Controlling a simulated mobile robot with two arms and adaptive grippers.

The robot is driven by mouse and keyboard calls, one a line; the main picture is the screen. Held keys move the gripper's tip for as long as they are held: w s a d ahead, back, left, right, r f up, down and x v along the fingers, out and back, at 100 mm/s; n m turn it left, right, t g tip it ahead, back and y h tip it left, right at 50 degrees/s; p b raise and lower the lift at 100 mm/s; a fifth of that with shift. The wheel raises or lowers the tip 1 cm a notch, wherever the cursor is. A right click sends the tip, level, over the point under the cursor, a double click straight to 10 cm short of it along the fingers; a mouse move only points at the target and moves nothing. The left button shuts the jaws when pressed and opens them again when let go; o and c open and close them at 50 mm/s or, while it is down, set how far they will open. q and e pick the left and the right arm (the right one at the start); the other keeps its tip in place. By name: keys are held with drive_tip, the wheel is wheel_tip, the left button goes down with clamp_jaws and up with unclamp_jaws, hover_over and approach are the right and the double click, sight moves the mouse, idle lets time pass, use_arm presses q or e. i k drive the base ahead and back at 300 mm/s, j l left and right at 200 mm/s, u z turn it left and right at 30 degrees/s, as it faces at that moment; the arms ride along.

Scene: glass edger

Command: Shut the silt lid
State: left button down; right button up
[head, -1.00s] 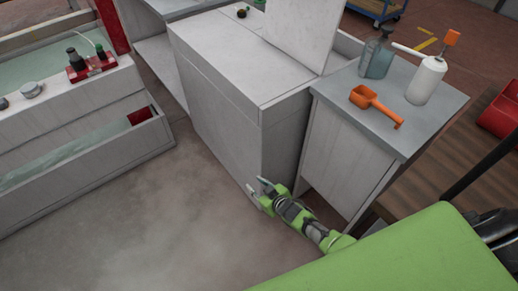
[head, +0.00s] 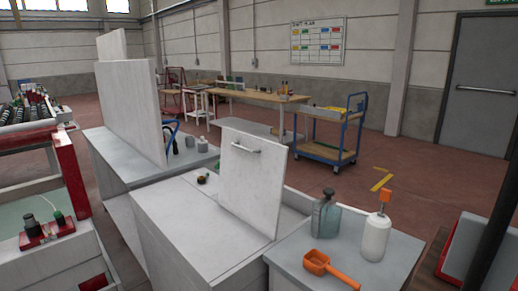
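A white panel with a bar handle near its top edge (head: 250,185) stands upright, tilted slightly, on a long white cabinet (head: 190,235). It looks like the silt lid, standing open. A second, taller white panel (head: 132,95) stands on another white unit behind and to the left, so I cannot be sure from markings which is named silt. Neither of my grippers shows in the head view.
A grey-topped cabinet at the right holds an orange scoop (head: 325,267), a grey-green bottle (head: 326,217) and a white bottle with an orange cap (head: 375,235). A small dark round item (head: 202,179) lies left of the panel. A blue trolley (head: 335,135) stands behind.

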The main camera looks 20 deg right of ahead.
sight(253, 168)
drive_tip(key=i+j+z, duration=0.5)
drive_tip(key=j, duration=0.2)
drive_tip(key=j+z, duration=0.25)
drive_tip(key=i+j, duration=0.05)
drive_tip(key=j, duration=0.05)
